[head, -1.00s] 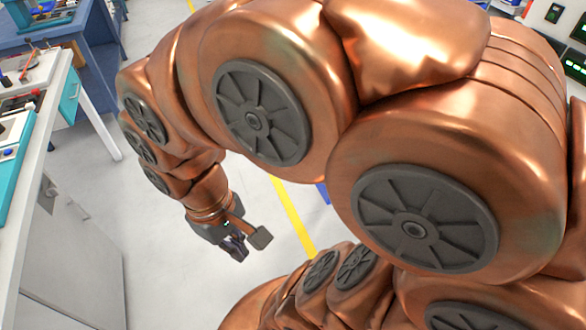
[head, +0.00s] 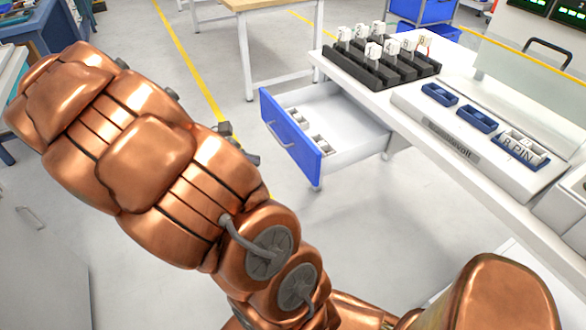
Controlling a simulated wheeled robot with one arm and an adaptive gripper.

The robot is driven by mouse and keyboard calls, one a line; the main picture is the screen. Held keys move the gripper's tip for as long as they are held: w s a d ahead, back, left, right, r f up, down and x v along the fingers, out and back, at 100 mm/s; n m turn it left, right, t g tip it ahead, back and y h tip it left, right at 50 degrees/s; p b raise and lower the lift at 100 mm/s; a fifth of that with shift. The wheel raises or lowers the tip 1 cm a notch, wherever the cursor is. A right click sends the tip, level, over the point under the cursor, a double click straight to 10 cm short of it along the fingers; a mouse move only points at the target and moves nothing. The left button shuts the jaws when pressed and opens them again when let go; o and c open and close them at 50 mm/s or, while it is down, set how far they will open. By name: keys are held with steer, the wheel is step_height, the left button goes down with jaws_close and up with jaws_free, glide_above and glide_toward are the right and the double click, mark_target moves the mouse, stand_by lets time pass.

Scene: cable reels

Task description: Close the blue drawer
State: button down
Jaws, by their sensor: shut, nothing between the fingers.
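The blue-fronted drawer (head: 291,139) stands pulled out from under the white bench on the right. My gripper (head: 240,144) shows only in part past the edge of my copper arm, as dark grey parts left of the drawer front. It is shut and empty. In the picture it appears apart from the drawer, with a gap of floor between them. The rest of the gripper is hidden behind my arm.
On the white bench (head: 465,195) stand a black rack (head: 345,72) with several labelled white pieces and a panel with blue parts (head: 478,119). A wood-topped table (head: 262,4) stands behind. Grey floor is clear around the drawer.

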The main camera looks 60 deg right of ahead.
steer(key=w+d+f+n+h+b, duration=0.2)
steer(key=w+d+f+n+b, duration=0.15)
steer(key=f, duration=0.25)
steer(key=w+d+f+n+h+b, duration=0.2)
steer(key=w+d+f+b, duration=0.1)
steer(key=d+f, duration=0.25)
glide_toward(301, 156)
steer(key=shift+g, duration=0.4)
steer(key=x, duration=0.5)
steer(key=shift+w+f, duration=0.1)
steer(key=shift+f, duration=0.15)
steer(key=shift+s+d, duration=0.45)
steer(key=shift+d, duration=0.35)
